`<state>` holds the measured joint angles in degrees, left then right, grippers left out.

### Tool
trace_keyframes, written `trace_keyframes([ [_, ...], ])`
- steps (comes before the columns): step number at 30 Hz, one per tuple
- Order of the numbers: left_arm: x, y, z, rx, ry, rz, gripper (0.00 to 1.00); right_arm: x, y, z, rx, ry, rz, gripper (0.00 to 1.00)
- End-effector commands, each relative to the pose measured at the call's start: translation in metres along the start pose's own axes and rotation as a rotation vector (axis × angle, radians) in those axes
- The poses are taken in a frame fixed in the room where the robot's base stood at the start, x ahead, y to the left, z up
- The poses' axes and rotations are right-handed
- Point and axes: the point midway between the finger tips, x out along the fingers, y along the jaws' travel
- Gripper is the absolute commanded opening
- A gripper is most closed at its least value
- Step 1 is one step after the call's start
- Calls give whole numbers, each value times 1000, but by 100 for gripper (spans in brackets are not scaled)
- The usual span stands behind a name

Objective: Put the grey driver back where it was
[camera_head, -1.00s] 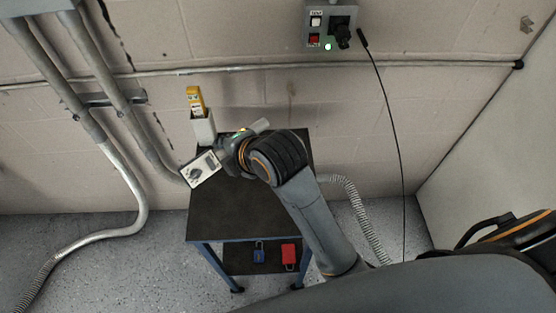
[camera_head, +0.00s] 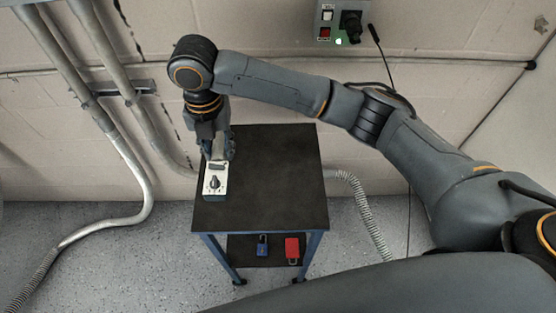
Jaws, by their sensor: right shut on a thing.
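The grey driver (camera_head: 215,186) shows as a small light-grey box with a black dial on its face. It is at the left part of the dark cart top (camera_head: 275,180). My right gripper (camera_head: 217,156) points down at it from behind, and its jaws are shut on it. The fingers hide part of the box, and I cannot tell if its underside touches the cart top. My left gripper is not in view.
The cart's right and middle top is clear. Its lower shelf holds a blue padlock (camera_head: 262,245) and a red padlock (camera_head: 292,249). A wall switch box (camera_head: 338,22) with a plug is above. Conduits (camera_head: 130,155) run down at left.

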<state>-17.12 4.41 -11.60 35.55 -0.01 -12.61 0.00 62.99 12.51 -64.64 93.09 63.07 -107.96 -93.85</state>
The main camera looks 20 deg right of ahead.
Motion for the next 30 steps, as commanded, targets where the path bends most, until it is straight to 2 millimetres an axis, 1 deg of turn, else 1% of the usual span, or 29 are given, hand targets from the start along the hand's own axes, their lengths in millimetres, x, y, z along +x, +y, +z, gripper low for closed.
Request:
trace_keyframes([
  [2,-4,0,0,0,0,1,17,-2,-10,6,3,0,-8,0],
  [5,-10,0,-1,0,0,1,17,5,-26,13,6,2,-12,0],
  [14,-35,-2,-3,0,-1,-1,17,34,-90,41,7,2,-11,0],
  [15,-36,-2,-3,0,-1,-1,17,43,-95,43,5,4,-11,0],
  [18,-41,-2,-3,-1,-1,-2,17,61,-107,49,4,3,-10,0],
  [21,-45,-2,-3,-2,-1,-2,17,74,-116,54,3,1,-7,0],
  [26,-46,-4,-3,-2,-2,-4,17,85,-123,58,1,0,-6,0],
  [30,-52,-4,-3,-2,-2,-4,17,96,-133,61,3,1,-9,0],
])
